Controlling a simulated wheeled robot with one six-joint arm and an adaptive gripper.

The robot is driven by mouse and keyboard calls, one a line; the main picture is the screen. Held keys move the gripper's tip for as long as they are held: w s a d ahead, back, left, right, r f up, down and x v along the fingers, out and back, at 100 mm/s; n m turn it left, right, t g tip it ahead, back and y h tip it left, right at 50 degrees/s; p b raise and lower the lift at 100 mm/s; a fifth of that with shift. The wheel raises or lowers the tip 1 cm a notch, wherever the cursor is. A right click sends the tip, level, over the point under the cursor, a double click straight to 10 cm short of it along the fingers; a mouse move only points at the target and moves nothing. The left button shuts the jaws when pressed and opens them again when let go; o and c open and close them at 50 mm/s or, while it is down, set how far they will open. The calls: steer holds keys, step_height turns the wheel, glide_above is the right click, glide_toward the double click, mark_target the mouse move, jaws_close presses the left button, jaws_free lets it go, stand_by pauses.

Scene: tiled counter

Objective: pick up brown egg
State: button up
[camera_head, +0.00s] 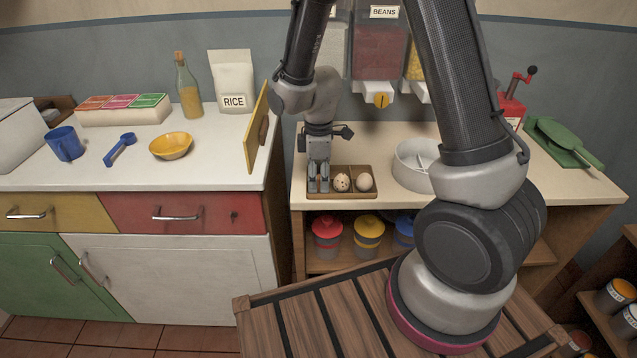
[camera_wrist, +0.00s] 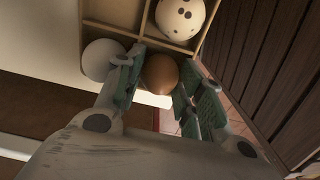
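The brown egg (camera_wrist: 160,74) shows in the wrist view between the two fingers of my gripper (camera_wrist: 162,78). A finger lies close against each side of it, with no clear gap, so my gripper looks shut on it. I cannot tell whether the egg still rests on the tray floor. In the head view my gripper (camera_head: 318,178) points down at the left end of the wooden egg tray (camera_head: 343,195) and hides the brown egg. A speckled egg (camera_head: 342,182) sits right beside my gripper; it also shows in the wrist view (camera_wrist: 180,17). Another egg (camera_head: 364,182) is farther right.
A white egg (camera_wrist: 102,60) is just outside the left finger in the wrist view. Low tray dividers stand close around. A white round container (camera_head: 410,165) is right of the tray. The counter's front edge is near.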

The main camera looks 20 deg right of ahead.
mark_target(319, 174)
step_height(319, 174, up, 9)
steer(key=shift+r, duration=0.1)
steer(key=s+d+r, duration=0.2)
steer(key=d+r, duration=0.1)
steer(key=d, duration=0.5)
steer(key=s+d+r, duration=0.2)
steer(key=d, duration=0.7)
steer(key=s+d+f, duration=0.1)
steer(key=d, duration=0.7)
steer(key=s+d+f, duration=0.2)
steer(key=d, duration=0.6)
steer(key=shift+s, duration=0.1)
steer(key=shift+f, duration=3.15)
